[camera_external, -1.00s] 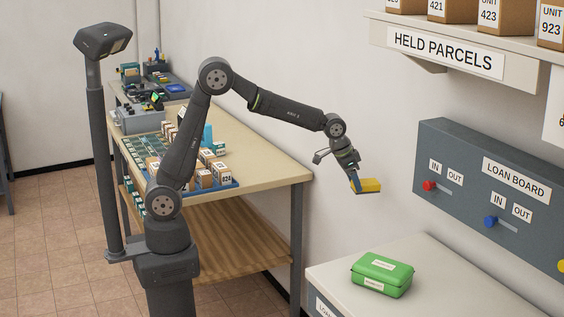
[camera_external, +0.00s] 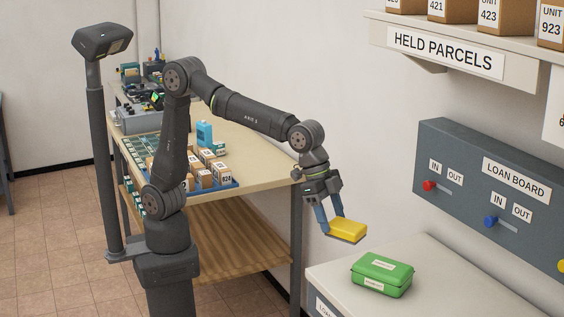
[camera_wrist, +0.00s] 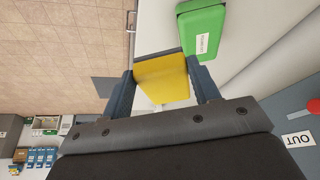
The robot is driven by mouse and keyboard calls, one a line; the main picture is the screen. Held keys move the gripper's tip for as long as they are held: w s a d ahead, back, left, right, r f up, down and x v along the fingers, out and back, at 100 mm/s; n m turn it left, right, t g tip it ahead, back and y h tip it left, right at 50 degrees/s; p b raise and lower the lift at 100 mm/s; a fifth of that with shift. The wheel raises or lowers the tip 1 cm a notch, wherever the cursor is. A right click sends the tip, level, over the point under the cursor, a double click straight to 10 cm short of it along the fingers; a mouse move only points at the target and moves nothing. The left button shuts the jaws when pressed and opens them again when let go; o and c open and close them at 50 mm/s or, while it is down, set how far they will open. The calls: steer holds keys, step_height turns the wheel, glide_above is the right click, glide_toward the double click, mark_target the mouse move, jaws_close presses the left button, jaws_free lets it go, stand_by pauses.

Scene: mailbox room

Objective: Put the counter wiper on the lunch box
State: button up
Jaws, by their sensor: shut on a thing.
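My gripper (camera_external: 331,225) is shut on the yellow counter wiper (camera_external: 349,229), which has a dark underside. It holds the wiper in the air, left of and above the lunch box. The wiper also shows between the two fingers in the wrist view (camera_wrist: 161,80). The green lunch box (camera_external: 382,274) sits closed on the pale counter at the lower right, with white labels on its lid and front. In the wrist view the lunch box (camera_wrist: 203,30) shows beyond the wiper, to its upper right. The wiper and the lunch box are apart.
The counter top (camera_external: 440,284) around the lunch box is clear. A grey loan board (camera_external: 480,180) with knobs is on the wall behind it. A shelf of held parcels (camera_external: 450,57) hangs above. A wooden table (camera_external: 265,160) with several small boxes stands behind my arm.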

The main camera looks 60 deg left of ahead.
steer(key=s, duration=0.1)
steer(key=s+d, duration=0.1)
steer(key=shift+s+d+r+m, duration=0.2)
steer(key=shift+s+m, duration=0.1)
steer(key=shift+s, duration=0.1)
glide_toward(361, 260)
steer(key=d, duration=0.2)
steer(key=shift+w+a+f, duration=0.1)
steer(key=shift+w+f, duration=0.05)
steer(key=shift+f, duration=0.6)
steer(key=shift+w+a+f, duration=0.1)
steer(key=shift+w+f, duration=0.05)
steer(key=shift+f, duration=0.65)
steer(key=shift+w+a+f, duration=0.1)
steer(key=shift+w+f, duration=0.05)
steer(key=shift+f, duration=0.6)
steer(key=shift+f, duration=0.1)
steer(key=o, duration=1)
steer(key=shift+d, duration=0.1)
steer(key=v, duration=1.2)
steer(key=shift+w, duration=0.1)
